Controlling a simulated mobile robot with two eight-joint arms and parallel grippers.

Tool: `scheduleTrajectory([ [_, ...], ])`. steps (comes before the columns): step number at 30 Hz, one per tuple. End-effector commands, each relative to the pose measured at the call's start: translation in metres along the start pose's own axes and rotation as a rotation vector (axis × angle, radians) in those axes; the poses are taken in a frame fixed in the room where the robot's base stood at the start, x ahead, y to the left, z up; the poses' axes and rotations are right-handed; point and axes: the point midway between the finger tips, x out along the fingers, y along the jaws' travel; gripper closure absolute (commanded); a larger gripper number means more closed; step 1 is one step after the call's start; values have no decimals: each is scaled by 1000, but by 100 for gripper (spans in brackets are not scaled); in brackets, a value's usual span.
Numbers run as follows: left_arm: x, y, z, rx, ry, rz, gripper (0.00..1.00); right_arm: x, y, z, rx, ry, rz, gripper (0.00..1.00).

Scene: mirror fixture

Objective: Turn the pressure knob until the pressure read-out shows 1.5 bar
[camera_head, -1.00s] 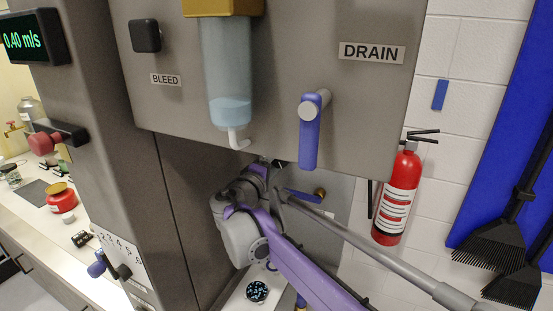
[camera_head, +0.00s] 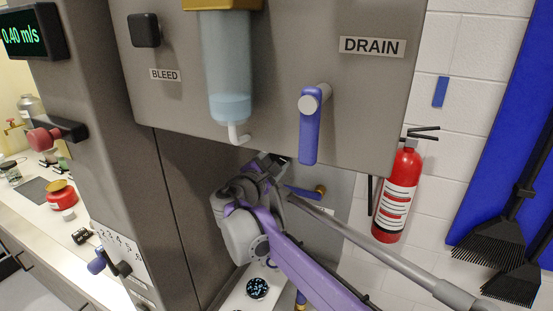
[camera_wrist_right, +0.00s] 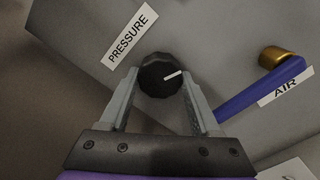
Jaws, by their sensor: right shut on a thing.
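The pressure knob (camera_wrist_right: 160,76) is round and black with a white pointer line, and shows in the right wrist view beside a PRESSURE label (camera_wrist_right: 132,38). My right gripper (camera_wrist_right: 160,92) is shut on the knob, with one grey finger on each side of it. In the head view my right gripper (camera_head: 268,163) is small and mostly hidden below the cabinet, and the knob is hidden there. No pressure read-out in bar is legible; the display (camera_head: 28,32) at the upper left reads 0.40 m/s. My left gripper is not in view.
A blue AIR lever (camera_wrist_right: 275,90) with a brass fitting (camera_wrist_right: 286,57) lies close right of the knob. The DRAIN lever (camera_head: 310,125) and a clear vessel (camera_head: 228,75) are above my right arm. A fire extinguisher (camera_head: 399,195) hangs on the wall at right.

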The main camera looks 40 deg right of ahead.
Motion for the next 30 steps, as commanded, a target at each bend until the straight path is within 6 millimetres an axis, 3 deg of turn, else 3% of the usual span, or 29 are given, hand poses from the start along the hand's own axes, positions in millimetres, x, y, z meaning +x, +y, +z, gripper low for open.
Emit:
scheduleTrajectory([
  [20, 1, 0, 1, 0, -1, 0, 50, 0, 0, 0, -64, 0, -1, 92],
  [21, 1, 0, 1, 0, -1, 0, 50, 0, 0, 0, -64, 0, -1, 33],
  [26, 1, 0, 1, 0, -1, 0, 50, 0, 0, 0, -64, 0, 0, 6],
  [30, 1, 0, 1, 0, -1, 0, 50, 0, 0, 0, -64, 0, 0, 6],
])
